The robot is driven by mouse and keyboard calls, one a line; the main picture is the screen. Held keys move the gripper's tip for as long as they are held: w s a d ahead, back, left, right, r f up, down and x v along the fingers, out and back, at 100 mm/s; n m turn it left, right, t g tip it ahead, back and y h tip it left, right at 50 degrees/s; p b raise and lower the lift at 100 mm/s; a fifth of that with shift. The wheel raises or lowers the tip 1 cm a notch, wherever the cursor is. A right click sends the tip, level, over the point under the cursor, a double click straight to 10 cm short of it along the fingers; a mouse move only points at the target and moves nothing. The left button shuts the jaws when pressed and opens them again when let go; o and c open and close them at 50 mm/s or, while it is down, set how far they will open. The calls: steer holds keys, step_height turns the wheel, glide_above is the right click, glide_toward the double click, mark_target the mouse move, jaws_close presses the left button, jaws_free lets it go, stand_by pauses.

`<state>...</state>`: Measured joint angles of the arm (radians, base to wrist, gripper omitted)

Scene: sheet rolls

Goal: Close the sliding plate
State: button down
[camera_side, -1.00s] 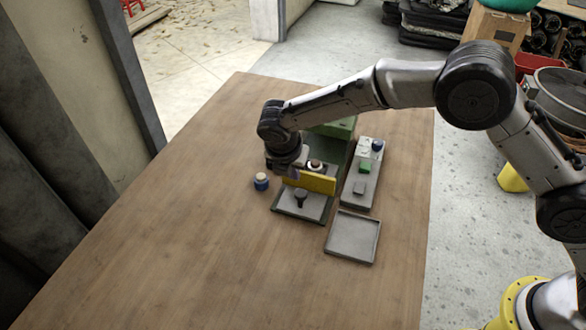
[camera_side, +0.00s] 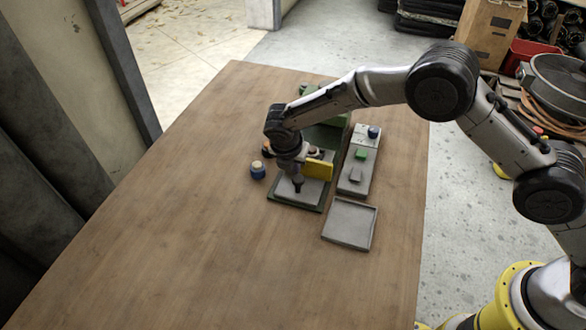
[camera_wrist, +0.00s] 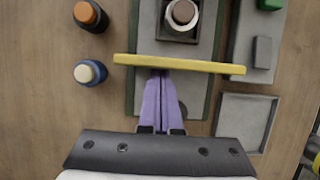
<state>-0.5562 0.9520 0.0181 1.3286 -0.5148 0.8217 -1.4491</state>
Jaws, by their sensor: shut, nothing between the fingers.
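The flat grey plate (camera_side: 284,190) lies in a dark green-edged frame on the table. The wrist view shows this plate (camera_wrist: 145,90) running under a yellow bar (camera_wrist: 205,66), which stands across it. In the side view the yellow bar (camera_side: 320,170) is partly hidden by my wrist. My gripper (camera_side: 297,186) is low over the plate, on the near side of the bar. Its purple fingers (camera_wrist: 160,78) are together and empty, their tips at the bar's edge; I cannot tell whether they touch it. A dark knob seen on the plate earlier is now hard to separate from the fingertips.
A blue jar (camera_side: 258,171) with a cream cap stands left of the plate; an orange-topped dark jar (camera_wrist: 90,15) is behind it. A brown-topped round piece (camera_wrist: 184,13) sits beyond the bar. A grey strip with blocks (camera_side: 351,180) and an empty tray (camera_side: 350,223) lie right.

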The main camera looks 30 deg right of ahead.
steer(key=w+d, duration=0.9)
steer(key=shift+w+d, duration=0.15)
steer(key=shift+d, duration=0.05)
